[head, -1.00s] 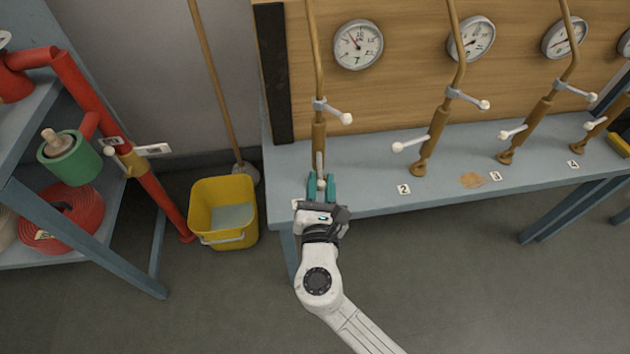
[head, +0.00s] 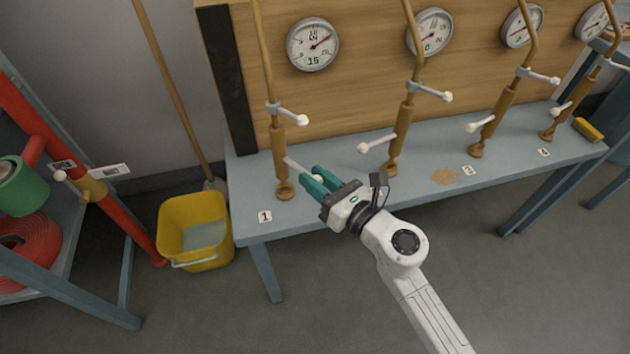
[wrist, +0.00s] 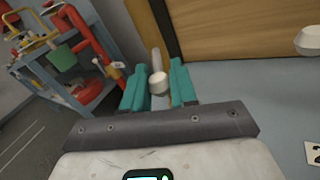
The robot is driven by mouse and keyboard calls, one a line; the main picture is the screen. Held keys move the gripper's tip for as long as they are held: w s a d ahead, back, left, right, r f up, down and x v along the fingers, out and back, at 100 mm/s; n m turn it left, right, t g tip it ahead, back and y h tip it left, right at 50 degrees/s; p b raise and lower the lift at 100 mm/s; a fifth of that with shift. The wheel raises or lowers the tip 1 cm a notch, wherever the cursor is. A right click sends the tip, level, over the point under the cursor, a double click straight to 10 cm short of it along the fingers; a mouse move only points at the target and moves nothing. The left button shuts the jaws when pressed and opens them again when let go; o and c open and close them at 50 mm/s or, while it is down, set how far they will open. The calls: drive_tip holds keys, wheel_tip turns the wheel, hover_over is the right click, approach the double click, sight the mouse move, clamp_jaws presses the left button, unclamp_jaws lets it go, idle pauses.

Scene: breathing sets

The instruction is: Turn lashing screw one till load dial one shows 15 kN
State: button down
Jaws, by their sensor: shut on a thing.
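Lashing screw one (head: 279,150) is a brass rod standing on the bench behind label 1 (head: 265,216). Its lower handle (head: 297,167) points right and toward me. My gripper (head: 322,182) is shut on that handle near its end. In the wrist view, the handle's pale knob (wrist: 158,83) sits between my teal fingers (wrist: 160,90). Load dial one (head: 313,44) hangs on the board above, right of the rod. Its needle points to the upper right, and its lower number seems to read 15.
The blue-grey bench (head: 345,160) carries several more lashing screws to the right; screw two (head: 402,135) is nearest. A yellow bucket (head: 195,229) and broom (head: 172,90) stand left. A shelf with red hose (head: 35,240) is at far left. Open floor lies in front.

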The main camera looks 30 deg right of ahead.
drive_tip(key=shift+w+d+y, duration=0.1)
drive_tip(key=shift+d+y, duration=0.05)
drive_tip(key=shift+y, duration=0.15)
drive_tip(key=c, duration=0.9)
unclamp_jaws()
drive_tip(key=shift+c, duration=0.2)
drive_tip(key=b+v, duration=0.2)
drive_tip(key=v, duration=0.9)
